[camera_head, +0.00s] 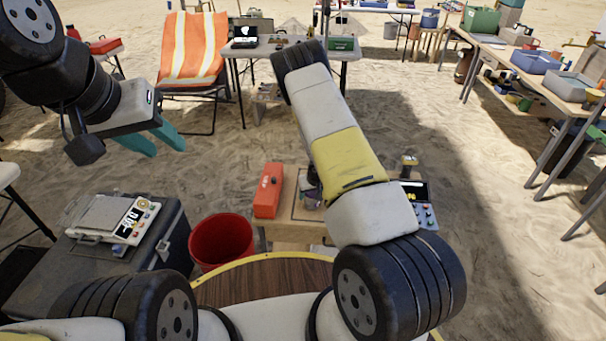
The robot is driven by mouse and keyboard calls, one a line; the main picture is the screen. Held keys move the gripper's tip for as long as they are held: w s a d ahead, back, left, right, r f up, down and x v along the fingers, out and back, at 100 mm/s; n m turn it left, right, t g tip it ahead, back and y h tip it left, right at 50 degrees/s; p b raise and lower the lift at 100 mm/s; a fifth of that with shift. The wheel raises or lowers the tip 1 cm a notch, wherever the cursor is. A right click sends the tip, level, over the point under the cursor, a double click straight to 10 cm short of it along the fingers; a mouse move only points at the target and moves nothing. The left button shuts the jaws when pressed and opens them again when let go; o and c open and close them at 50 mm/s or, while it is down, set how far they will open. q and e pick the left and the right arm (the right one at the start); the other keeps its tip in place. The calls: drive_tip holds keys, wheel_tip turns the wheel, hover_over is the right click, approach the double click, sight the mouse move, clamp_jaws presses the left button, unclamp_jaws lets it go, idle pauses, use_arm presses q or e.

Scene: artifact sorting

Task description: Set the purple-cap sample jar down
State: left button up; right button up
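A small purplish object (312,196) shows on or just above the low wooden table, partly covered by my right arm. It may be the purple-cap sample jar, but its cap and body cannot be made out. My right arm crosses the middle of the view and hides what lies behind it; its gripper does not show. My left gripper (166,150) is raised at the upper left, with its teal fingers apart and nothing between them.
The low wooden table (275,232) also bears a red box (268,190) and a keypad device (417,205). A red bucket (221,240) stands left of it. A scale (112,217) sits on a dark case (165,240). Sand around is mostly clear.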

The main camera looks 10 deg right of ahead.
drive_tip(key=o, duration=1.4)
drive_tip(key=shift+f, duration=0.1)
drive_tip(key=shift+c, duration=0.2)
drive_tip(key=s+a+r+y, duration=0.2)
drive_tip(key=s+a+r, duration=0.2)
drive_tip(key=r, duration=0.9)
drive_tip(key=s+a+r+y, duration=0.25)
drive_tip(key=s+r, duration=0.25)
drive_tip(key=r, duration=0.8)
drive_tip(key=s+a+r+y, duration=0.2)
drive_tip(key=s+a+r, duration=0.2)
drive_tip(key=r, duration=0.9)
drive_tip(key=s+d+r+h, duration=0.1)
drive_tip(key=s+d+r, duration=0.1)
drive_tip(key=s, duration=0.5)
drive_tip(key=s+d+r+t+h, duration=0.1)
drive_tip(key=s+d+r+h, duration=0.1)
drive_tip(key=s+r, duration=0.3)
drive_tip(key=s+d+r+h, duration=0.1)
drive_tip(key=s+r, duration=0.3)
drive_tip(key=s, duration=0.5)
drive_tip(key=shift+d+m+t+h, duration=0.3)
drive_tip(key=shift+d+h, duration=0.05)
drive_tip(key=shift+d, duration=0.5)
drive_tip(key=shift+w, duration=0.1)
